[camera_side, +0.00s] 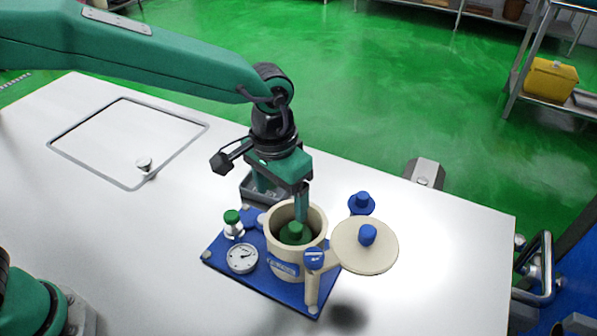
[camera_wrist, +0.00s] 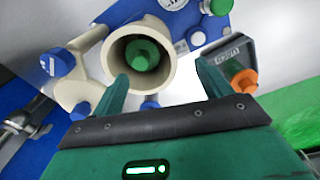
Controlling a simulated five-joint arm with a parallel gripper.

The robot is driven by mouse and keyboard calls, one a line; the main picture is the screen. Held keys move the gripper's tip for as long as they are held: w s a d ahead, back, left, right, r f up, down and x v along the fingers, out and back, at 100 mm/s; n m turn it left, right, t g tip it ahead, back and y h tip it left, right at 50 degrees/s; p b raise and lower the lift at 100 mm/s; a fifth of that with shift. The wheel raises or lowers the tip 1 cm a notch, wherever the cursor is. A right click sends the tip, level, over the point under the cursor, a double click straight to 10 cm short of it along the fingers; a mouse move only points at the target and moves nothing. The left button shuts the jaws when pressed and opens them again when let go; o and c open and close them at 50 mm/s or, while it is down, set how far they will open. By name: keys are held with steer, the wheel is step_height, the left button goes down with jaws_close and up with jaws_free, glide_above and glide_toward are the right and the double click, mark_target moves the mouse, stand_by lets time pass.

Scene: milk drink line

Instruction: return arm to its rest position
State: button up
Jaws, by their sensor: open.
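My gripper (camera_side: 283,203) points down over the rear side of a cream pot (camera_side: 285,263), with its jaws apart and nothing between them. In the wrist view my gripper's two fingers (camera_wrist: 162,72) stand wide apart. The pot also shows there (camera_wrist: 116,62), its mouth open and a green-knobbed part (camera_wrist: 142,54) inside. That green part also shows in the side view (camera_side: 295,233). In the side view one finger overlaps the pot's mouth. I cannot tell whether its tip is below the rim.
A cream lid (camera_side: 372,255) sticks out right. The left tabletop is largely clear.

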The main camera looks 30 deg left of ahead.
steer(key=s+a+r+t, duration=0.1)
steer(key=a+r, duration=0.5)
steer(key=a, duration=0.4)
steer(key=s+a+r+n+t, duration=0.1)
steer(key=s+a+t, duration=0.1)
steer(key=s+a, duration=0.5)
steer(key=s+a+r+n+t, duration=0.2)
steer(key=s+a, duration=0.5)
steer(key=a, duration=0.3)
steer(key=shift+a+r, duration=0.25)
steer(key=shift+a, duration=0.15)
